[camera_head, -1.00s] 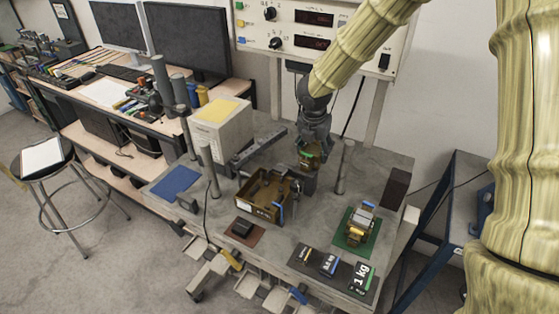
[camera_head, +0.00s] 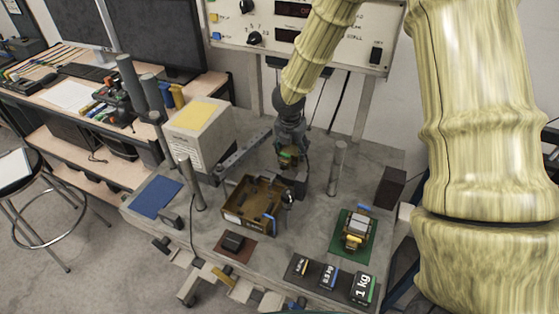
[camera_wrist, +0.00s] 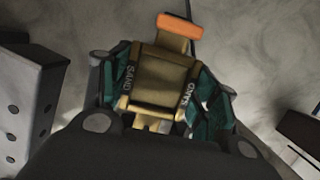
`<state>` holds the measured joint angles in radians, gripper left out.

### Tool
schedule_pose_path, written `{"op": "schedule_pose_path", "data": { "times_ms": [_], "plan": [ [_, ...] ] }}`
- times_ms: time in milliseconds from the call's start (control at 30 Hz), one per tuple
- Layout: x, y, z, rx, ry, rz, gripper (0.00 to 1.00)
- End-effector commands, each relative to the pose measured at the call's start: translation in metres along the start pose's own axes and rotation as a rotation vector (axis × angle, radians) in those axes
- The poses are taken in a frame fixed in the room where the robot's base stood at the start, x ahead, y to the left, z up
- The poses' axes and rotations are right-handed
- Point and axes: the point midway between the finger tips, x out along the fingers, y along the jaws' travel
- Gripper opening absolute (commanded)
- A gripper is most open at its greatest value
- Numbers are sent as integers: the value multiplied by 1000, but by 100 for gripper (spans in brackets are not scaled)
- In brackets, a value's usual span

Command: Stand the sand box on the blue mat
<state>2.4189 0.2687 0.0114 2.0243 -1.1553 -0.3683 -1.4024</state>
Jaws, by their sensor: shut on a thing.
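The sand box (camera_wrist: 160,78) is held in my gripper, a tan box with dark bands, one reading SAND, and an orange-tipped top piece. In the head view, the small sand box (camera_head: 287,160) shows under my gripper (camera_head: 289,152), over the back of the table behind the open brown tray. Teal fingers press its two sides in the wrist view. The blue mat (camera_head: 156,197) lies flat and bare at the table's left end, well to the left of my gripper. Whether the box is clear of the tabletop I cannot tell.
Between gripper and mat stand the brown tray (camera_head: 236,218), a grey post (camera_head: 191,185) and a white box with a yellow top (camera_head: 203,112). Another post (camera_head: 337,168) is to the right. A green mat (camera_head: 369,247) bears another box. Weights (camera_head: 328,275) line the front.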

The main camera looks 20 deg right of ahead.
Motion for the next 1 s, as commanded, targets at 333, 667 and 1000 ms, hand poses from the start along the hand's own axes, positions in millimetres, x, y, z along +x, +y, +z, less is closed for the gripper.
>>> {"op": "schedule_pose_path", "data": {
  "times_ms": [333,667,1000],
  "plan": [
    [28,-1,-8,-2,-3,-2,2],
    [39,-1,-10,-1,-1,2,2],
    [44,0,-12,-3,-1,1,2]
  ]
}}
